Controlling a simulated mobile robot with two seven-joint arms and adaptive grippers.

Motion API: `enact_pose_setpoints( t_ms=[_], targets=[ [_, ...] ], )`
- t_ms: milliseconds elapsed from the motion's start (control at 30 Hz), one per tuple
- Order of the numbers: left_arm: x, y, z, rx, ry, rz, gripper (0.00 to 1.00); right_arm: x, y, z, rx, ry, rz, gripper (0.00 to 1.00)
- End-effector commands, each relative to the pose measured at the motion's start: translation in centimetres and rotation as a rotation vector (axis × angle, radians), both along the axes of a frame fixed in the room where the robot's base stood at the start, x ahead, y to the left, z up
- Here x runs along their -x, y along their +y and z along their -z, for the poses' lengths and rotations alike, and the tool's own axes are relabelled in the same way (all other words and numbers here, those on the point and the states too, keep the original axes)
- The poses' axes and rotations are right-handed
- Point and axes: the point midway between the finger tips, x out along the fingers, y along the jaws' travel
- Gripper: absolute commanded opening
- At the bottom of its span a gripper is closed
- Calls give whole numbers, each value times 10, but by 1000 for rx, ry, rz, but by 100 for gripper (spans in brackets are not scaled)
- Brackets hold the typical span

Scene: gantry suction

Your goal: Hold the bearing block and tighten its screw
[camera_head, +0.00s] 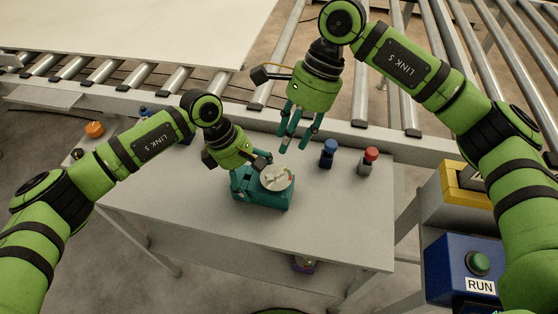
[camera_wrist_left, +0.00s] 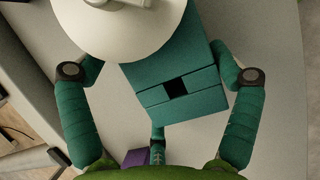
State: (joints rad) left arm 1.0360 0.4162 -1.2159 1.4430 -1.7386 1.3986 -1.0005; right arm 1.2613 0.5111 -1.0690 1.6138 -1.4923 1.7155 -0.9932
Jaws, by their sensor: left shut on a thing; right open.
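The teal bearing block (camera_head: 266,199) stands on the grey table. A pale round disc (camera_head: 277,177) sits on its top, with small marks on its face; whether it is the screw's head I cannot tell. My left gripper (camera_head: 252,173) is shut on the block from the upper left. My right gripper (camera_head: 296,144) is open and empty, fingers pointing down, above and behind the block.
A blue-topped piece (camera_head: 328,154) and a red-topped piece (camera_head: 369,161) stand on the table to the right. An orange knob (camera_head: 94,129) is at the far left. Roller conveyors run behind the table. A blue RUN box (camera_head: 455,266) is at lower right. The table's front right is clear.

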Motion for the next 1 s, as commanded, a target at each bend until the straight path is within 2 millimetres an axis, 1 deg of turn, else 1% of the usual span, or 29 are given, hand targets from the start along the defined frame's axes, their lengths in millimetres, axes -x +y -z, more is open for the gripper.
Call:
enact_pose_setpoints(
  t_ms=[33, 200, 300, 400, 600, 833, 867, 900, 933, 967, 1000],
  targets=[
    [0, 1, 1, -1, 1, -1, 31, 3, 4, 12, 1, 4, -3, 42],
    [0, 1, 1, -1, 1, -1, 31, 9, 16, 43, 0, 4, -2, 42],
    [0, 1, 1, -2, 1, -1, 31, 12, 21, 57, -1, 3, -2, 42],
    [0, 1, 1, -2, 1, -1, 31, 14, 25, 68, 0, 1, 0, 42],
    [0, 1, 1, -2, 1, -1, 31, 15, 28, 76, 0, 0, 0, 42],
    [0, 1, 1, -3, 1, -2, 31, 15, 28, 76, 0, 0, 0, 42],
    [0, 1, 1, -3, 1, -2, 31, 15, 28, 76, 0, 0, 0, 30],
    [0, 1, 1, -3, 1, -2, 31, 15, 28, 76, 0, 0, 0, 14],
    [0, 1, 1, -3, 1, -2, 31, 15, 28, 76, 0, 0, 0, 2],
    [0, 1, 1, -2, 1, -1, 31, 15, 28, 76, 0, -1, 0, 0],
    [0, 1, 1, -2, 1, -1, 31, 15, 28, 76, -1, -1, -1, 0]
  ],
)
